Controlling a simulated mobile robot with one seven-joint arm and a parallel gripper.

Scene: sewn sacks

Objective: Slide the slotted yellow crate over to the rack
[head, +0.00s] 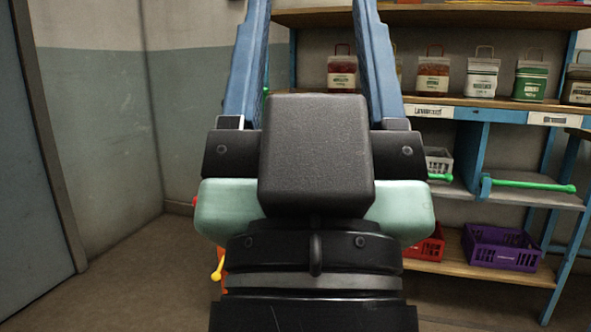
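My gripper (311,12) fills the middle of the head view, seen from behind. No slotted yellow crate can be made out. A small yellow piece with an orange edge (218,266) shows at my gripper's lower left, mostly hidden behind it, and I cannot tell what it belongs to. The rack (490,267), with wooden shelves and a blue frame, stands at the right, partly covered by my gripper.
A purple crate (502,248) and a red crate (428,247) sit on the rack's bottom shelf. Several labelled sacks (482,78) line a higher shelf. A blue-grey door (35,170) is at left; floor is clear beside it.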

